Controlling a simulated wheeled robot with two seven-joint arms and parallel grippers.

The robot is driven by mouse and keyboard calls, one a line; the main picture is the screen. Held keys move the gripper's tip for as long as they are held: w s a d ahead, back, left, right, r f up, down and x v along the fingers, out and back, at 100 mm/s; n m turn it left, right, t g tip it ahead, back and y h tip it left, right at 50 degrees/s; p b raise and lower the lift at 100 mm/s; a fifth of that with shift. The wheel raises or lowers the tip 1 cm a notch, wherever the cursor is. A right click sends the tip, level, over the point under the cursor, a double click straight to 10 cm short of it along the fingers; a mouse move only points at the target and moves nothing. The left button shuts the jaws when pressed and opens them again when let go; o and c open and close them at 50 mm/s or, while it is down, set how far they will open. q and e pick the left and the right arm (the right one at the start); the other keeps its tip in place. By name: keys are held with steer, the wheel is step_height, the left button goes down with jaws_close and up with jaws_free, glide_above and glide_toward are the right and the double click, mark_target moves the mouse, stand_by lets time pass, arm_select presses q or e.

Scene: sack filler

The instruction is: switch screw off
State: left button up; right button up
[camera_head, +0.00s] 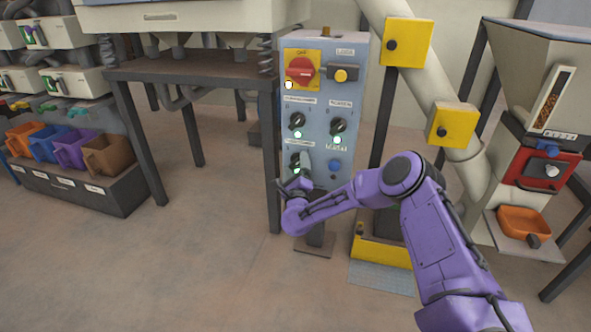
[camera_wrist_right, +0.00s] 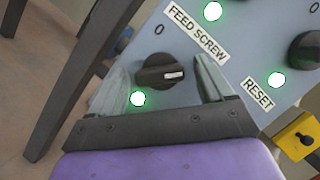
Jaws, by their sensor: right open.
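The feed screw switch is a black rotary knob (camera_wrist_right: 160,70) on the grey-blue control panel (camera_head: 323,80), beside a FEED SCREW label (camera_wrist_right: 196,32). Its white mark points to the right in the wrist view, away from the printed 0. The green lamp (camera_wrist_right: 138,98) by the knob is lit. My right gripper (camera_wrist_right: 159,63) is open, with one finger on either side of the knob; contact cannot be told. In the head view my right gripper (camera_head: 296,168) is at the lower left of the panel, partly covering the knob. My left gripper is not in view.
Above are a red rotary switch (camera_head: 300,70) on yellow and two black knobs (camera_head: 297,120) (camera_head: 338,126) with lit green lamps. A blue button (camera_head: 334,165) sits to the right. A table leg (camera_head: 271,155) stands close left; a yellow-based post (camera_head: 382,250) stands right.

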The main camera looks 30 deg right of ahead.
steer(key=c, duration=1)
steer(key=shift+c, duration=0.2)
